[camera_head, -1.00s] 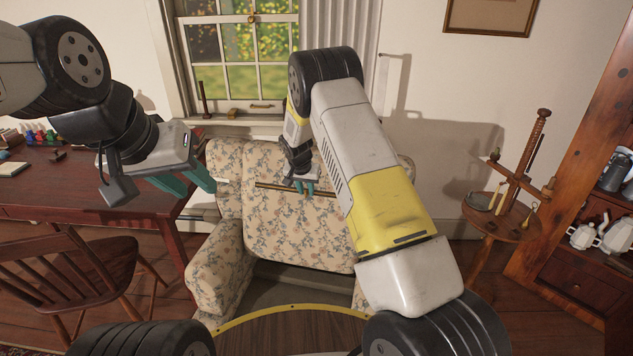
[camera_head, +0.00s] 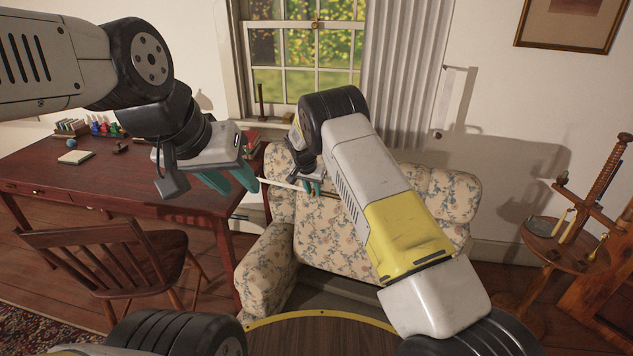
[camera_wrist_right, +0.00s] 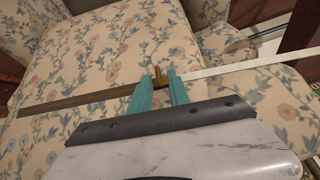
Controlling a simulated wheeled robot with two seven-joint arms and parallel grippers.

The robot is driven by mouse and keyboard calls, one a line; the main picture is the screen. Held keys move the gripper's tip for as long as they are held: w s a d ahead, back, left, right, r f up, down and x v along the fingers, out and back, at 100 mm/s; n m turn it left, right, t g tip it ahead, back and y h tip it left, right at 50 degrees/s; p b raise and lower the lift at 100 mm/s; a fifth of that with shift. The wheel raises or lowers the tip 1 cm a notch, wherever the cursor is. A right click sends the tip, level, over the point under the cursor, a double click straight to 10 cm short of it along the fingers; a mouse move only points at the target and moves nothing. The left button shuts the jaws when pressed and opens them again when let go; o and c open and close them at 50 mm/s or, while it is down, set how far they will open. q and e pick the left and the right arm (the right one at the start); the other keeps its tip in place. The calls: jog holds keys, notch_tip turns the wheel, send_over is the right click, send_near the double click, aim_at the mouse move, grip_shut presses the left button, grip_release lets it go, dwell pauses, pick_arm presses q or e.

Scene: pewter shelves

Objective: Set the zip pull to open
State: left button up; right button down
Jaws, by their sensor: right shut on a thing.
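The brass zip pull (camera_wrist_right: 161,77) sits between the teal fingertips of my right gripper (camera_wrist_right: 165,83), which is shut on it. In the head view the pale strip (camera_head: 282,184) lies left of my right gripper (camera_head: 311,187), which hides the pull there. My left gripper (camera_head: 240,190) is open and empty, in the air left of the armchair.
The floral armchair (camera_head: 265,262) stands under the window. A red-brown desk (camera_head: 110,185) with small items is at left, with a wooden chair (camera_head: 110,268) before it. A round side table (camera_head: 560,245) stands at right.

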jog(key=shift+a, duration=0.25)
jog(key=c, duration=1.6)
grip_release()
jog(key=shift+o, duration=0.2)
jog(key=shift+r, duration=0.1)
jog(key=d+v, duration=0.1)
jog(key=v, duration=0.6)
jog(key=shift+a+r, duration=0.3)
jog(key=shift+a, duration=0.15)
jog(key=shift+s, duration=0.15)
